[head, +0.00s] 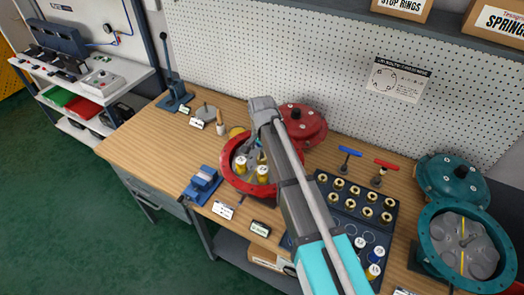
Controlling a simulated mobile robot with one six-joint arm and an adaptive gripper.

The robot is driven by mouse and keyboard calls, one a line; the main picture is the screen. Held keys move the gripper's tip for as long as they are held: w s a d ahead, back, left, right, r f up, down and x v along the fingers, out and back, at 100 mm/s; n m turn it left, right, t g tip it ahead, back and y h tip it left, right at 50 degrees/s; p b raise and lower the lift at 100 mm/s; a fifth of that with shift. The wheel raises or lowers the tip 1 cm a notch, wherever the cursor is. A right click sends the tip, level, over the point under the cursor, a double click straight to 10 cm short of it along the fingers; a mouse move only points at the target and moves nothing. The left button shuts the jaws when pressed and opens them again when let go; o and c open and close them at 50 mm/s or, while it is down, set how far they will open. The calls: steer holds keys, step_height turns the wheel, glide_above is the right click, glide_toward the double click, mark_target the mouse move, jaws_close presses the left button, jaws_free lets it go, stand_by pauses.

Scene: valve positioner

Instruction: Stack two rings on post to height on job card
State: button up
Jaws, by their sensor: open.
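The red round housing (229,174) sits open on the bench, with a few white-topped yellow cylinders (240,164) inside. My gripper (257,147) points down over its far side, partly hidden behind my arm; it is open, and I see nothing held in it. Several brass rings (340,184) lie in rows in a dark tray (322,224) to the right. I cannot make out the post or any rings on it. A white sheet with a diagram (398,82), possibly the job card, hangs on the pegboard; its text is too small to read.
A red domed cover (303,122) stands behind the housing. A blue vise (203,181) is at the front left. Blue- and red-handled tools (350,153) stand behind the tray. A teal open housing (425,223) and its cover (452,178) occupy the right. Bare wood (145,140) shows at left.

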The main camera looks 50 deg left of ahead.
steer(key=shift+r+p, duration=4.75)
steer(key=shift+r, duration=0.05)
steer(key=w+d+f+b, duration=0.5)
steer(key=w+d, duration=0.6)
steer(key=d, duration=0.1)
steer(key=w+d+f+b, duration=0.1)
steer(key=d+f+b, duration=0.1)
steer(key=f+b, duration=0.5)
steer(key=w+d+f+b, duration=0.2)
steer(key=d+f+b, duration=0.1)
steer(key=f+b, duration=0.5)
steer(key=shift+w, duration=0.15)
